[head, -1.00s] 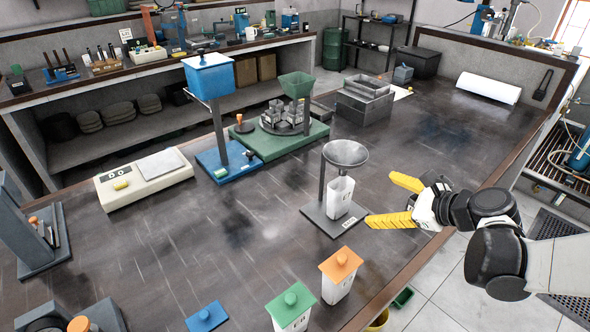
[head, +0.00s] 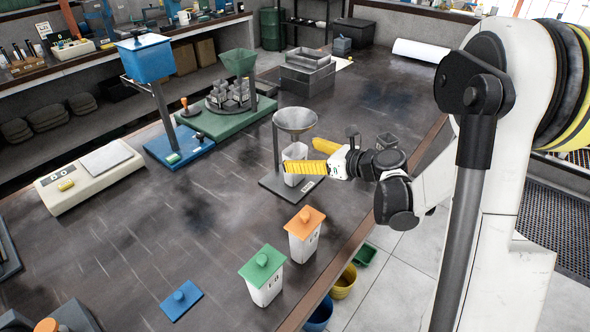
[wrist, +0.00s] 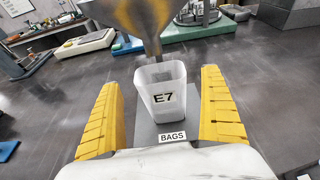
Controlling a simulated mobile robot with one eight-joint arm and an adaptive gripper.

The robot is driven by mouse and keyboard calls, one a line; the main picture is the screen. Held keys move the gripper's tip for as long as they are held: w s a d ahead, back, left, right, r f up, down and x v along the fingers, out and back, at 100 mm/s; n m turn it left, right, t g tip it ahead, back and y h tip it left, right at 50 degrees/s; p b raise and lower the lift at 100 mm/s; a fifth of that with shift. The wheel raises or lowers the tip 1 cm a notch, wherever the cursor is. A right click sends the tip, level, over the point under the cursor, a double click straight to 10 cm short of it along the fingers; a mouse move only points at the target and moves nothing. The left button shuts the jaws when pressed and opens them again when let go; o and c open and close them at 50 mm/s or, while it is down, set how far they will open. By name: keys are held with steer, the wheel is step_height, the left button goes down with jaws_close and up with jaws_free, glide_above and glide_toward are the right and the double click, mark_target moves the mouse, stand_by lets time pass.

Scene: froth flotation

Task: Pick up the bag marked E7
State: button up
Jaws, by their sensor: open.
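The bag marked E7 (wrist: 163,98) is a white, open-topped, upright container standing on a grey plate labelled BAGS (wrist: 196,128). It sits below a metal funnel (wrist: 130,22) on a stand; the funnel also shows in the head view (head: 295,121). My gripper (wrist: 161,112) is open, with one yellow finger on each side of the bag and a visible gap to it in the wrist view. In the head view my gripper (head: 318,158) is at the bag's right side, and a finger hides part of the bag (head: 294,154).
A white container with an orange lid (head: 303,245) and one with a green lid (head: 264,285) stand near the front edge. A blue lid (head: 181,300) lies left of them. A blue hopper stand (head: 178,145) and a white scale (head: 90,178) stand left. The table's middle is clear.

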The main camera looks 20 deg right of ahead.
steer(key=x, duration=0.3)
steer(key=shift+f+b, duration=0.2)
steer(key=shift+b, duration=0.1)
steer(key=c, duration=1.4)
steer(key=shift+r, duration=0.1)
